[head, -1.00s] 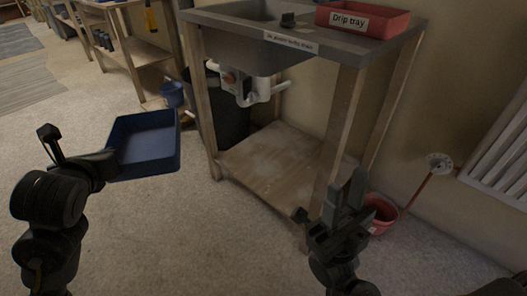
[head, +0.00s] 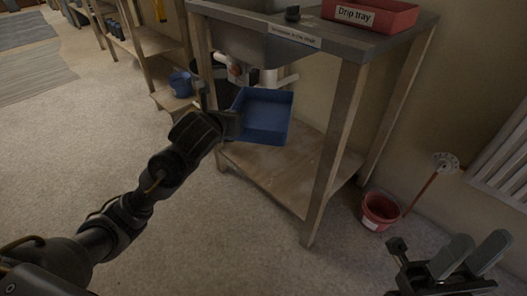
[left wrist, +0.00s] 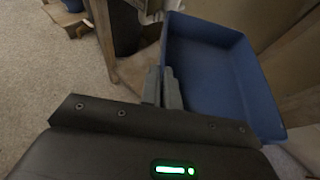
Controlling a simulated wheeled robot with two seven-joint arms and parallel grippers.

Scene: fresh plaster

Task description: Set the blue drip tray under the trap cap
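The blue drip tray (head: 264,118) is held in the air, at the front of the sink bench opening, just below the white trap pipework (head: 287,81). My left gripper (head: 232,124) is shut on the tray's left wall. In the left wrist view the fingers (left wrist: 164,88) pinch the wall of the tray (left wrist: 215,75). The tray hides most of the trap, and I cannot make out the trap cap. My right gripper (head: 470,256) is open and empty at the lower right, over the floor.
The bench's front leg (head: 331,150) stands right of the tray, and the wooden lower shelf (head: 275,175) is below. A red tray (head: 385,17) labelled "Drip tray" sits on the bench top. A red bucket (head: 380,210) with a plunger-like tool (head: 420,186) stands right.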

